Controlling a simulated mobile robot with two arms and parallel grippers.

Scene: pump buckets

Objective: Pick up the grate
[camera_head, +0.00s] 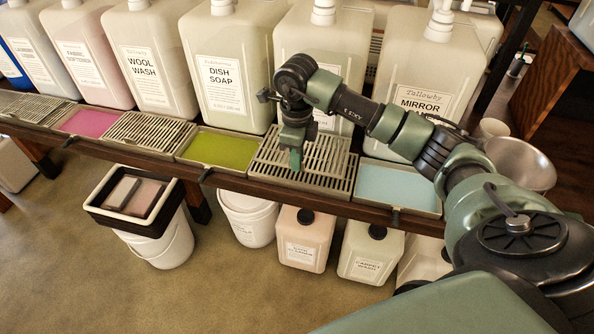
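A slatted metal grate (330,172) lies in the shelf row below the large jugs, between a green tray and a pale blue tray. My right gripper (295,160) points down at this grate's left part, its tip over or against the slats. I cannot tell whether it touches, nor whether the fingers are apart or closed. A second similar grate (150,131) lies further left, between the pink and green trays, and another grate (33,107) is at the far left. My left gripper is not in view.
Large labelled pump jugs, including Dish Soap (225,75), stand close behind the row. Trays of green (222,149), pink (90,122) and pale blue (398,187) liquid flank the grates. Below are a black bin (108,214) on a white bucket, and several small jugs. Open floor lies in front.

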